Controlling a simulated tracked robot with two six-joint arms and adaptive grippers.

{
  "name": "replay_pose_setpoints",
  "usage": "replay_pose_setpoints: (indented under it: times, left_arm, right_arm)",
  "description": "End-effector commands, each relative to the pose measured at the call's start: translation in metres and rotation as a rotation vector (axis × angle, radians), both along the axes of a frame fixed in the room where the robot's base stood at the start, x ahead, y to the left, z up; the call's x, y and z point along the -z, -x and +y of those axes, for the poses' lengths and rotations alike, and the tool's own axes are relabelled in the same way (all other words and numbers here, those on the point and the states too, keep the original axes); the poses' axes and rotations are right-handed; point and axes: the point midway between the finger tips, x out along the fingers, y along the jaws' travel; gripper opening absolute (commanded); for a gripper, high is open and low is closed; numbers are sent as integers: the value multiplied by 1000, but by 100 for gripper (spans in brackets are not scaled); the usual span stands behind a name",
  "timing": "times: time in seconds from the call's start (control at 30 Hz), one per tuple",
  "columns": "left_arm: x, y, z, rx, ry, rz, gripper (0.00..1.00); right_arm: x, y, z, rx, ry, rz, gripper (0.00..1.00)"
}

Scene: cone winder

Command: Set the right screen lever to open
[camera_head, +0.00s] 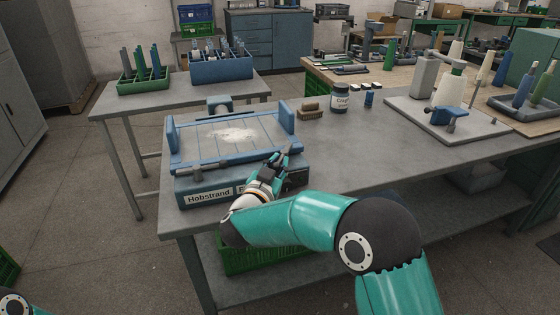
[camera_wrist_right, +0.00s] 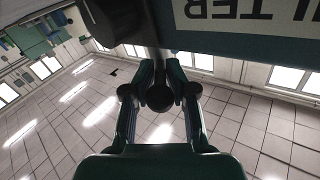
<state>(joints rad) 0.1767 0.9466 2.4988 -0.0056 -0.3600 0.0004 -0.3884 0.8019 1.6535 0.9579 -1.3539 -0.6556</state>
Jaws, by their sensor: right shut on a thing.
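A blue screen box (camera_head: 232,140) with a pale fibrous patch on its top stands at the near left of the workbench. Its front label reads "Hobstrand" and the rest is hidden by my right gripper. My right gripper (camera_head: 278,163) is at the box's front right corner. In the right wrist view, my right gripper (camera_wrist_right: 163,88) is shut around a dark round-ended lever (camera_wrist_right: 165,99), beside a panel whose upside-down label (camera_wrist_right: 232,8) ends in "LTER". I cannot tell the lever's exact setting. My left gripper is out of the picture.
A brush (camera_head: 311,113), a labelled jar (camera_head: 340,97) and a small blue cylinder (camera_head: 369,99) stand behind and right of the box. A cone winder (camera_head: 449,100) stands on its plate further right. The bench front right of my arm is clear.

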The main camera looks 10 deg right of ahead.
Motion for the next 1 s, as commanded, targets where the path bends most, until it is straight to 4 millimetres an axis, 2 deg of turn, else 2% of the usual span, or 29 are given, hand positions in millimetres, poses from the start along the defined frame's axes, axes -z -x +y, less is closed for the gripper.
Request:
replay_pose_setpoints:
  times: [0.43,0.47,0.53,1.0]
  left_arm:
    - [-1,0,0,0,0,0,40]
    - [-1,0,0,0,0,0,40]
    - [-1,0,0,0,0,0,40]
    - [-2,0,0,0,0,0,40]
  right_arm:
    - [2,-1,2,11,0,2,0]
    - [2,-1,2,10,0,2,24]
    - [1,-1,2,11,0,2,36]
    - [0,4,5,10,-1,-1,37]
